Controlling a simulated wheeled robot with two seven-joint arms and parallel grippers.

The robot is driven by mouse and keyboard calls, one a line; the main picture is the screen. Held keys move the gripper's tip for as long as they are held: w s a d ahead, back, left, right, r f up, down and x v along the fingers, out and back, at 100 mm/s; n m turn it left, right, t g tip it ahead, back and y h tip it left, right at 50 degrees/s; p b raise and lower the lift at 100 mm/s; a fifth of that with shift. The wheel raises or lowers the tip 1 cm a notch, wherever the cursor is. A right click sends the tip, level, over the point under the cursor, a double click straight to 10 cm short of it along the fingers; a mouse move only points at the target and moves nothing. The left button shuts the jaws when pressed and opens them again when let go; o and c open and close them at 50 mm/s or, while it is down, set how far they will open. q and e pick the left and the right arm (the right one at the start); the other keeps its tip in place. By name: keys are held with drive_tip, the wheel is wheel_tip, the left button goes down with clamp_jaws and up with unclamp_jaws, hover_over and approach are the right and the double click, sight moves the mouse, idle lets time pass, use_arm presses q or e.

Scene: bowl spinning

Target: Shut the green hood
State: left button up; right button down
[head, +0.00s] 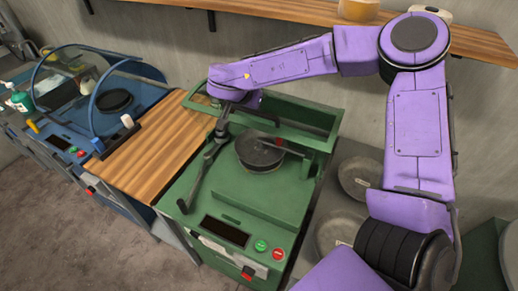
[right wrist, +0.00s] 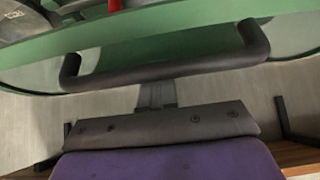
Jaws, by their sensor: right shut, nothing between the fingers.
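The green hood (head: 298,113) stands raised at the back of the green machine (head: 230,190), leaving the top uncovered. My right arm reaches over the machine from the right. Its gripper (head: 224,122) is at the hood's left part, partly hidden by my purple wrist. In the right wrist view the hood's dark bar handle (right wrist: 165,70) crosses the picture along a green edge. The narrow shut fingers (right wrist: 156,96) point at the middle of this bar; I cannot tell whether they touch it. My left gripper is not in view.
A dark bowl (head: 258,152) sits on the green machine, with a dark lever (head: 196,187) to its left. A wooden counter (head: 142,150) separates it from a blue machine (head: 62,118). Grey bowls (head: 338,232) lie to the right. A wooden shelf (head: 290,12) runs along the wall above.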

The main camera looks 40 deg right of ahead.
sight(251, 118)
drive_tip(key=shift+s+a+f, duration=0.2)
drive_tip(key=shift+s+a, duration=0.05)
drive_tip(key=shift+a, duration=0.3)
drive_tip(key=shift+s+a+f, duration=0.15)
drive_tip(key=shift+s+a, duration=0.15)
drive_tip(key=shift+a, duration=0.25)
drive_tip(key=shift+s+a+f, duration=0.2)
drive_tip(key=shift+s+a, duration=0.05)
drive_tip(key=shift+a, duration=0.3)
drive_tip(key=s+a+f+b, duration=0.1)
drive_tip(key=s+a+f, duration=0.5)
drive_tip(key=a+f, duration=0.4)
drive_tip(key=shift+a+f, duration=0.25)
drive_tip(key=shift+a, duration=0.55)
drive_tip(key=shift+s, duration=0.1)
wheel_tip(251, 118, up, 10)
drive_tip(key=p, duration=0.1)
drive_tip(key=shift+d, duration=0.1)
